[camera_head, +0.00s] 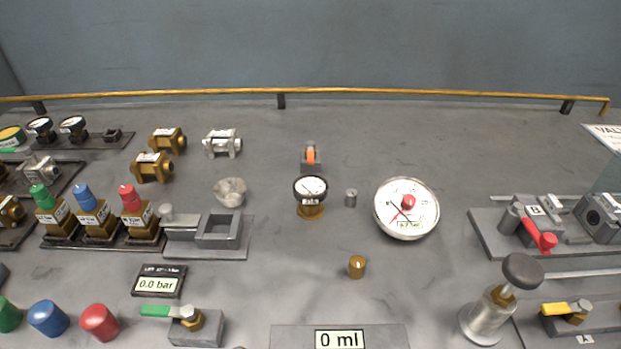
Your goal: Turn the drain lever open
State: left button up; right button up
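Several levers are in view and I cannot tell which is the drain lever. A green-handled lever (156,311) sits on a brass valve on a grey block (196,331) at the bottom left, its handle pointing left. A yellow-handled lever (556,308) sits on a brass fitting at the bottom right by label A, its handle lying left to right. A red-handled lever (539,235) is on the grey fixture by label B, its handle angled toward the lower right. A display (339,340) at the bottom middle reads 0 ml. Neither gripper is in view.
A large dial gauge (393,224) and a small gauge (311,188) stand mid-table. A dark-knobbed metal post (490,311) stands left of the yellow lever. Brass valves with coloured caps (91,217) fill the left. A yellow rail (380,92) runs along the back.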

aim_at(583, 307)
jog(key=l+z, duration=0.2)
jog(key=z, duration=0.15)
jog(key=l+z, duration=0.3)
jog(key=k+l+z, duration=0.1)
jog(key=z, duration=0.25)
jog(key=k+j, duration=0.1)
jog(key=k, duration=0.2)
